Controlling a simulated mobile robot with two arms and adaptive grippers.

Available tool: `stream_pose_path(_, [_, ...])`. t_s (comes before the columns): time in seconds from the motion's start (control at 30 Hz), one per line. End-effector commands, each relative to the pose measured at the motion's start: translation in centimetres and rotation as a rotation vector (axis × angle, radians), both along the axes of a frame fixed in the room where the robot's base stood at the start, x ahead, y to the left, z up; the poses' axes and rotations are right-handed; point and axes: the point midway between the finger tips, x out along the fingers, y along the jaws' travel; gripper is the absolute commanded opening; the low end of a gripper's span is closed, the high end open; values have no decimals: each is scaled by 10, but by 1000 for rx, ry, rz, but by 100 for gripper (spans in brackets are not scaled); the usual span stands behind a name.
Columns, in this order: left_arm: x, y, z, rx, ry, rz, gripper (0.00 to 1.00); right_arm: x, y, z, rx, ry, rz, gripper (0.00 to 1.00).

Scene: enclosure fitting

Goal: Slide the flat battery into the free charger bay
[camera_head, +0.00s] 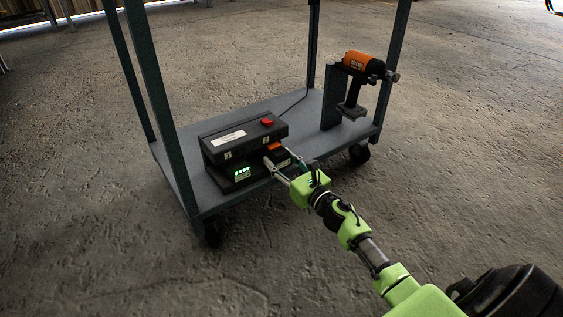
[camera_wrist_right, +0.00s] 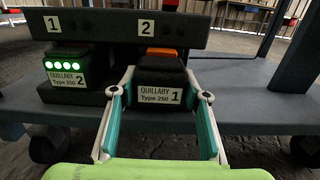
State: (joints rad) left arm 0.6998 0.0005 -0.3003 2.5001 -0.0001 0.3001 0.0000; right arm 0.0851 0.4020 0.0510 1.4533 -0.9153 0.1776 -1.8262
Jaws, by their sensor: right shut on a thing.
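The black charger (camera_head: 235,140) sits on the cart's lower shelf. In the right wrist view, the charger (camera_wrist_right: 100,28) has two bays, numbered 1 and 2. My right gripper (camera_wrist_right: 160,90) is shut on a dark battery (camera_wrist_right: 160,78) with a "1" label and an orange piece on top. That battery is at bay 2, below the number. It sticks out further than its neighbour; how deep it sits is hidden. A second battery (camera_wrist_right: 67,73), labelled 2, sits in bay 1 with green lights lit. The right gripper also shows in the head view (camera_head: 282,164). My left gripper is not in view.
An orange and black power tool (camera_head: 362,66) stands in a holder on the shelf's right side. The wheeled cart (camera_head: 190,175) has upright posts at its corners. A red button (camera_head: 267,121) is on top of the charger. The concrete floor around is clear.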

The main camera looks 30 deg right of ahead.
Motion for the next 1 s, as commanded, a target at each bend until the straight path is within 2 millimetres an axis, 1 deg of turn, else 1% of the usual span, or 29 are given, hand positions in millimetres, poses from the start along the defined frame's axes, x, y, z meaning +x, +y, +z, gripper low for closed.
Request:
stream_pose_path(0.03, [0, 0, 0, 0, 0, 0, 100, 2, 0, 3, -1, -6, 1, 8])
stream_pose_path(0.1, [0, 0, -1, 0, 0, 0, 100, 3, 0, 4, -1, -6, 1, 8])
stream_pose_path(1.0, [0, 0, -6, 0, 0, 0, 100, 20, 2, 4, -1, -6, 1, 8])
